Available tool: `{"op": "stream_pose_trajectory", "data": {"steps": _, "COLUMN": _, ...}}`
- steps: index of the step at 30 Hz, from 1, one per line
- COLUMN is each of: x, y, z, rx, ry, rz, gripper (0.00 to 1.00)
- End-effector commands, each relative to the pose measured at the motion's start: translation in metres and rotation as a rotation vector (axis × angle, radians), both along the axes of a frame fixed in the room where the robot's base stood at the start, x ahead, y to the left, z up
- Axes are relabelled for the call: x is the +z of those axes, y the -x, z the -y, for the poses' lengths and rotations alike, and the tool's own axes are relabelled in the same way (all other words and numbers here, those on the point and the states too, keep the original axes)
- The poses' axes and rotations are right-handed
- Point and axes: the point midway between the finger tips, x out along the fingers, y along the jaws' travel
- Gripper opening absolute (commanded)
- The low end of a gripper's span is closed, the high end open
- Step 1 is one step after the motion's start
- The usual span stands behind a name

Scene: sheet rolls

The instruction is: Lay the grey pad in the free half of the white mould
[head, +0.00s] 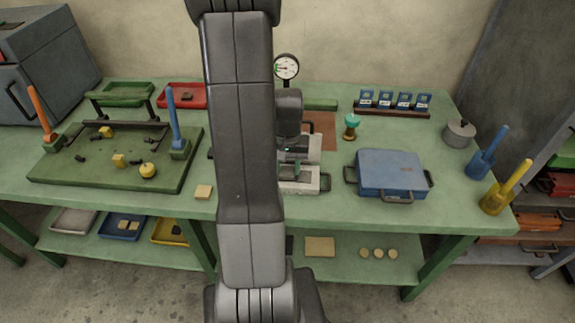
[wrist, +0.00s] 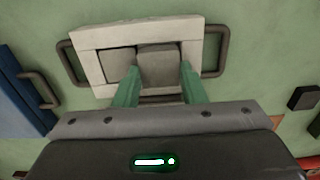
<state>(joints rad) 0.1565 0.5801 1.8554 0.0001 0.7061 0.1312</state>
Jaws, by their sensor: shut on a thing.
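The white mould (wrist: 88,38) lies on the green bench, with dark handles at its two ends. It also shows in the head view (head: 312,185), partly behind my arm. In the wrist view, the grey pad (wrist: 158,62) is between the two green fingers of my gripper (wrist: 160,72), which is shut on it. The pad is over or in the right half of the mould; I cannot tell if it touches the floor. The left half (wrist: 117,66) shows a flat grey surface with dark edges. In the head view my gripper (head: 297,163) is above the mould.
A blue case (head: 391,173) with handles stands right of the mould. A dial gauge (head: 287,67) and a teal-topped brass piece (head: 351,126) stand behind. A green board (head: 60,170) with yellow pieces lies left.

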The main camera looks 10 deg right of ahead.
Motion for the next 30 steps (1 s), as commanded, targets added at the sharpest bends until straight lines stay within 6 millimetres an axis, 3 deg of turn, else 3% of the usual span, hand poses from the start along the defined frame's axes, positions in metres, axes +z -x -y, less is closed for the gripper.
{"op": "stream_pose_trajectory", "data": {"steps": 11, "x": 0.0, "y": 0.0, "z": 0.0, "rx": 0.0, "ry": 0.0, "rz": 0.0, "gripper": 0.16}}
{"op": "stream_pose_trajectory", "data": {"steps": 12, "x": 0.0, "y": 0.0, "z": 0.0, "rx": 0.0, "ry": 0.0, "rz": 0.0, "gripper": 0.45}}
{"op": "stream_pose_trajectory", "data": {"steps": 15, "x": 0.0, "y": 0.0, "z": 0.0, "rx": 0.0, "ry": 0.0, "rz": 0.0, "gripper": 0.63}}
{"op": "stream_pose_trajectory", "data": {"steps": 25, "x": 0.003, "y": 0.0, "z": 0.0, "rx": 0.0, "ry": 0.0, "rz": 0.001, "gripper": 0.63}}
{"op": "stream_pose_trajectory", "data": {"steps": 30, "x": 0.021, "y": -0.001, "z": 0.0, "rx": 0.0, "ry": 0.0, "rz": 0.005, "gripper": 0.63}}
